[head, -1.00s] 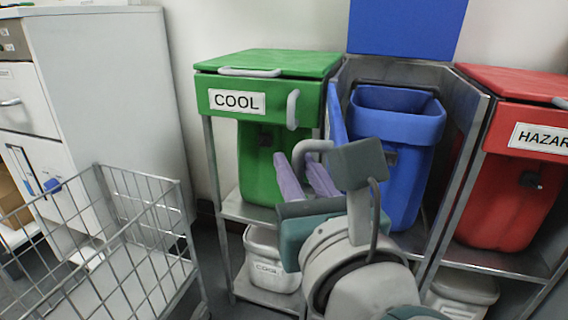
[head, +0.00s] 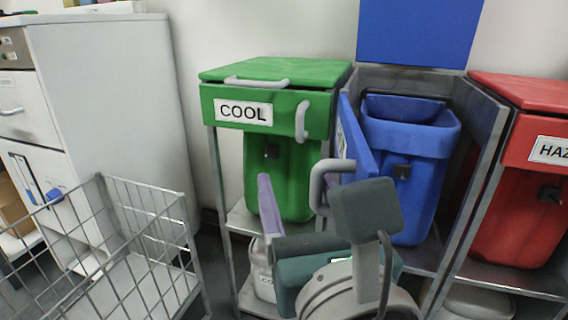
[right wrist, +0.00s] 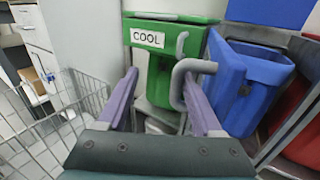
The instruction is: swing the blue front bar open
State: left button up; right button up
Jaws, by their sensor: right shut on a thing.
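The blue front bar (head: 357,145) stands swung out from the front of the blue bin's frame, seen nearly edge-on in the head view. My right gripper is shut on this handle. One finger is mostly hidden in the head view. My left gripper is out of view.
The blue bin (head: 408,170) stands behind the bar, under a raised blue lid (head: 415,35). The green COOL bin (head: 285,170) is close on the left, the red bin (head: 520,200) on the right. A wire cart (head: 150,235) stands at lower left.

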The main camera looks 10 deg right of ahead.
jog(key=shift+o, duration=0.2)
jog(key=shift+s+a+r+n+y, duration=0.3)
jog(key=shift+s+a+r, duration=0.45)
jog(key=shift+s+a, duration=0.15)
jog(key=shift+o, duration=0.4)
jog(key=shift+s+a, duration=0.15)
jog(key=shift+s, duration=0.05)
jog(key=shift+o, duration=1.3)
jog(key=shift+s+a, duration=0.25)
jog(key=shift+s, duration=0.4)
jog(key=shift+s+a+f, duration=0.1)
jog(key=shift+s+a, duration=0.1)
jog(key=shift+s, duration=0.25)
jog(key=c, duration=0.4)
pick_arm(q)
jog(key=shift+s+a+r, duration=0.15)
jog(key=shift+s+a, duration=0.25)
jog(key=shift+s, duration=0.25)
pick_arm(e)
jog(key=s, duration=1.1)
jog(key=shift+s+d+f, duration=0.25)
jog(key=shift+s+f, duration=0.1)
jog(key=shift+f, duration=0.05)
